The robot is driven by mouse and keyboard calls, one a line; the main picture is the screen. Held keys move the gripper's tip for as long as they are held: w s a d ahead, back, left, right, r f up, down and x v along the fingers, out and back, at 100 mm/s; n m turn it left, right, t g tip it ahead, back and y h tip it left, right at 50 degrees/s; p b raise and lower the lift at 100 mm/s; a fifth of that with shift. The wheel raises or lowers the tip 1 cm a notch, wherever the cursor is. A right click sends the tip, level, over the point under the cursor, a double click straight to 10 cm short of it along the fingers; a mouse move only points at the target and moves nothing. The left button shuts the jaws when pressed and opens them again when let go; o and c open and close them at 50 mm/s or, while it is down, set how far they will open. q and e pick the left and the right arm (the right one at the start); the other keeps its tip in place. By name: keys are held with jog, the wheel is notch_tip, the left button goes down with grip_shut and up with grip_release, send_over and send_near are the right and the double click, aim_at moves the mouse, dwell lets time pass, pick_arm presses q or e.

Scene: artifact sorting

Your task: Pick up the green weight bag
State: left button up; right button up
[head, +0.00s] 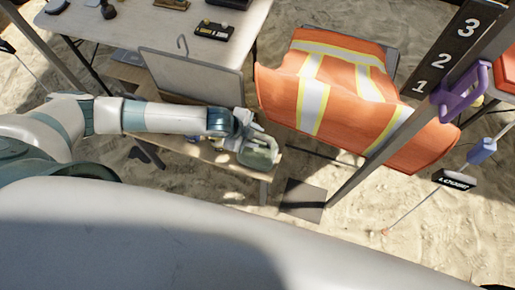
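The green weight bag (259,153) shows as a dull green, rounded shape at the right end of a low wooden bench. My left gripper (252,139) reaches in from the left and is right at the bag, with its light-coloured fingers overlapping the bag's upper part. The fingertips are small and partly hidden, so I cannot tell whether they are closed on the bag. I also cannot tell whether the bag rests on the bench or is just above it. My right gripper is not in view.
A table (135,22) with small tools stands behind, a grey panel (190,75) hanging at its front. An orange reflective vest (330,85) drapes over a chair close to the right of the gripper. A metal post (385,150) slants at right. Sand lies around.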

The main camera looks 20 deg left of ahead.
pick_arm(q)
jog(key=shift+c, duration=0.4)
grip_shut()
dwell(0.9)
jog(key=shift+w+d+r, duration=0.1)
jog(key=shift+r, duration=0.05)
